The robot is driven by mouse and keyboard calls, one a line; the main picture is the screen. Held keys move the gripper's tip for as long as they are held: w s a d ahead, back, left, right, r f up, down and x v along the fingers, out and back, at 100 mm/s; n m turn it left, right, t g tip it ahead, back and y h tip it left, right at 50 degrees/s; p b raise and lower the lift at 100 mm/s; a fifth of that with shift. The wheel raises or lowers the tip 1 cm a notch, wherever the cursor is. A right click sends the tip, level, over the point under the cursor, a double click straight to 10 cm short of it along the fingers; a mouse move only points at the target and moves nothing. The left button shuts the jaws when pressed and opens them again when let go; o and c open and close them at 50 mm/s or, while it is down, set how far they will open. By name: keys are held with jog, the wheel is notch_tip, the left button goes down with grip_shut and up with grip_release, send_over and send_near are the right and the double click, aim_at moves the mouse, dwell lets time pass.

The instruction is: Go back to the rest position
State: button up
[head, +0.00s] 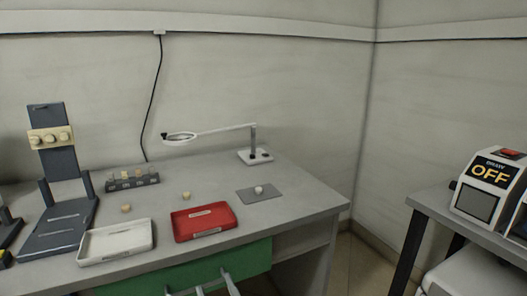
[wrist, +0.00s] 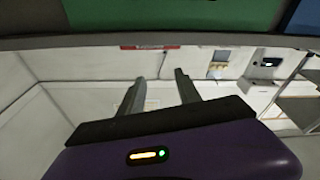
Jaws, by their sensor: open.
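My gripper (wrist: 161,76) shows in the wrist view with its two dark fingers spread well apart. Nothing is between the fingers. A green panel (wrist: 170,14) fills the top of the wrist view, beyond the fingertips. In the head view, grey prongs (head: 228,281) stick up at the bottom edge, in front of the green front of the desk (head: 165,280). I cannot tell whether these are my fingers. No rest position is marked in either view.
The grey desk (head: 298,203) holds a white tray (head: 117,242), a red tray (head: 204,222), a dark rack (head: 132,182), a grey mat (head: 250,198), a magnifier lamp (head: 254,156) and a dark stand (head: 60,160). A machine labelled OFF (head: 487,185) stands on a right-hand table.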

jog(key=s+d+f+m+g+h+b, duration=0.1)
jog(key=s+d+f+m+h+b, duration=0.3)
jog(key=s+d, duration=0.65)
jog(key=s+d+f+m+g+h, duration=0.1)
jog(key=s+d+f+h, duration=0.1)
jog(key=s+d+f, duration=0.9)
jog(key=s+d+f+m+g+h+b, duration=0.1)
jog(key=s+d+m+h+b, duration=0.15)
jog(key=s+d, duration=0.85)
jog(key=s+a+r+p, duration=0.2)
jog(key=r+p, duration=1)
jog(key=p, duration=0.1)
jog(key=s+a+r+p, duration=0.2)
jog(key=r+p, duration=1.1)
jog(key=shift+r, duration=0.3)
